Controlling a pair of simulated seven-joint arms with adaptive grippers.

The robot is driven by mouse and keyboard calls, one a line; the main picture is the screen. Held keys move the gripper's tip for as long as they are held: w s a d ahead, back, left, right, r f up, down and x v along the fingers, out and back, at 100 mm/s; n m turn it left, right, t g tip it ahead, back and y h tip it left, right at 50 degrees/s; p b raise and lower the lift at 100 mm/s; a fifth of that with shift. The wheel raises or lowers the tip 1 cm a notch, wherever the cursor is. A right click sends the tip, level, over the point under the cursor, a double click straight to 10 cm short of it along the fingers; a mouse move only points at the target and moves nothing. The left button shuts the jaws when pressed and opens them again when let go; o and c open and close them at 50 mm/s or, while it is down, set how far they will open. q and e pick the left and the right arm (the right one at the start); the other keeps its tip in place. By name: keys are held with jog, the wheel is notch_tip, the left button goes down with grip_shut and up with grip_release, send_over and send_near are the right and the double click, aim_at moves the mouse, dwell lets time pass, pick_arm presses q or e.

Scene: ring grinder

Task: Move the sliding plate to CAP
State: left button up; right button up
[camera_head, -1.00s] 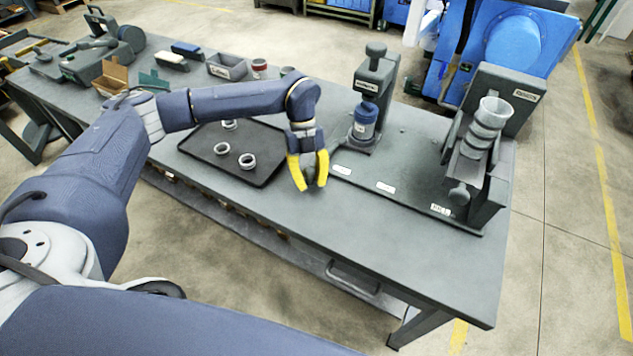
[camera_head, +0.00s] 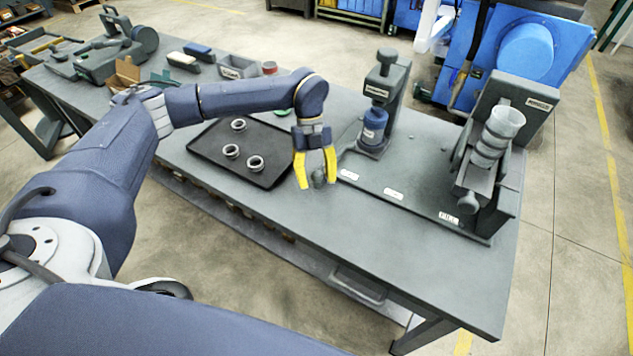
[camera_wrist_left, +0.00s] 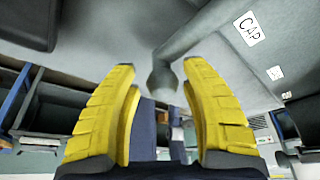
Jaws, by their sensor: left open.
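My left gripper (camera_head: 317,183) has yellow fingers and hangs at the front left corner of the grinder's grey base. It is open. A small grey knob (camera_head: 319,178) on a bar, which looks like the sliding plate's handle, shows between its fingers. In the left wrist view the grey bar and its rounded knob (camera_wrist_left: 163,82) reach down between the spread fingertips (camera_wrist_left: 158,75), and no grip on it shows. The CAP label (camera_wrist_left: 249,28) is on the base near the bar. The plate's body is hard to tell from the base. My right gripper is not in view.
A black tray (camera_head: 205,156) with several grey rings stands left of my gripper. A press with a blue cylinder (camera_head: 374,127) stands behind it. A grinder with a white funnel (camera_head: 505,122) is at right. The bench front (camera_head: 400,250) is clear.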

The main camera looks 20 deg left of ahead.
pick_arm(q)
jog(key=v, duration=1)
jog(key=shift+w+r, duration=0.1)
